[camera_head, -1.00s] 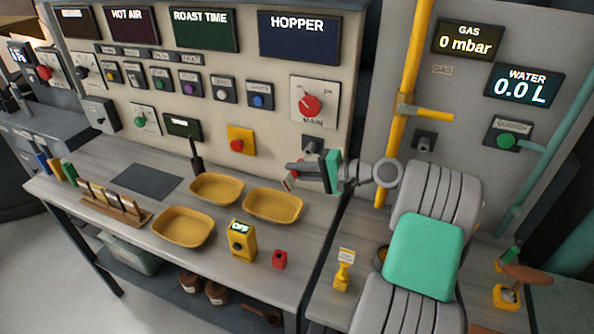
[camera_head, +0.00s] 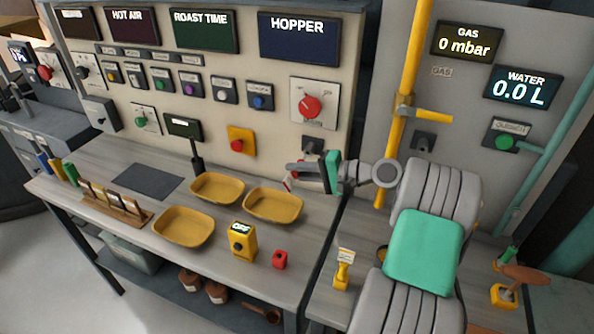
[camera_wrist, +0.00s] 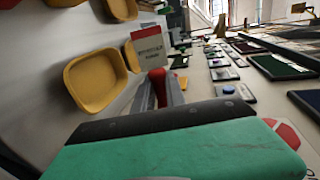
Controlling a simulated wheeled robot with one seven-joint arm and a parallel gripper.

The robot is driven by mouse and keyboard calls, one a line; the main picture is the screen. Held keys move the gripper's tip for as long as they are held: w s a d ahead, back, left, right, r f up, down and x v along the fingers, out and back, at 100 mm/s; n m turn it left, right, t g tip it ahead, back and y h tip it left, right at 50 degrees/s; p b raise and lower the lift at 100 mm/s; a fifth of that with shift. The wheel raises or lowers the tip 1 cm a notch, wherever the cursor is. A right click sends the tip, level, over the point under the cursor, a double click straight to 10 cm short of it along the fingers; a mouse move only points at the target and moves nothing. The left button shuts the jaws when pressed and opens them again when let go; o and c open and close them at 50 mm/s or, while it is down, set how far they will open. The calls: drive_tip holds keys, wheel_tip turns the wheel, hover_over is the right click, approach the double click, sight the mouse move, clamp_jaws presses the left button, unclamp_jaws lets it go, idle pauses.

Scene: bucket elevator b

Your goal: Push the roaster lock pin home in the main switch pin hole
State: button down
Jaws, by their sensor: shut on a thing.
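The main switch (camera_head: 312,104) is a white plate with a red knob, on the beige panel. A dark block (camera_head: 313,144) sits just below it; I cannot make out a pin hole. My gripper (camera_head: 292,166) is close below that block, pointing left along the panel. In the wrist view my gripper (camera_wrist: 160,96) is shut on the red lock pin (camera_wrist: 156,77). A white and red tag (camera_wrist: 148,48) shows beyond it. In the head view the pin is mostly hidden by my gripper. Whether the pin touches the panel cannot be told.
Several yellow trays (camera_head: 272,205) lie on the bench below and left of my gripper. A yellow device (camera_head: 242,241) and a small red object (camera_head: 280,259) stand near the front edge. A yellow pipe (camera_head: 407,75) with a handle runs upright to the right.

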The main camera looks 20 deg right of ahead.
sight(303, 160)
drive_tip(key=shift+w+d, duration=0.9)
drive_tip(key=shift+w+d+p, duration=0.25)
drive_tip(key=shift+p, duration=0.05)
drive_tip(key=shift+w+d, duration=0.45)
drive_tip(key=shift+d, duration=0.05)
idle(0.3)
drive_tip(key=c, duration=1.3)
unclamp_jaws()
